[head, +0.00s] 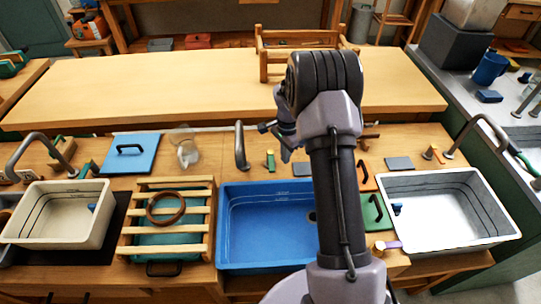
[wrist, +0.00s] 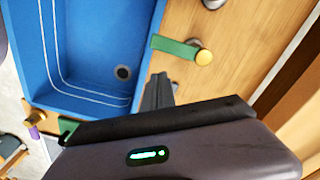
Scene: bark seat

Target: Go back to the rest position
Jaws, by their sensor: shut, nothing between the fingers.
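My gripper (wrist: 158,92) shows in the wrist view with its fingers together and nothing between them. It hangs above the wooden counter beside the blue basin (wrist: 85,45). In the head view my arm is raised in the middle and partly hides my gripper, which is behind the rear edge of the blue basin (head: 262,236). The fingertips are hard to make out there. In the wrist view a green strip with a brass knob (wrist: 178,47) is on the counter, apart from the fingers.
A cream basin (head: 60,238) and a slatted rack (head: 140,240) with a brown ring (head: 152,219) are on the left. A white basin (head: 450,240) is on the right. A wooden frame (head: 266,55) stands on the broad table (head: 150,85) behind, whose middle is largely clear.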

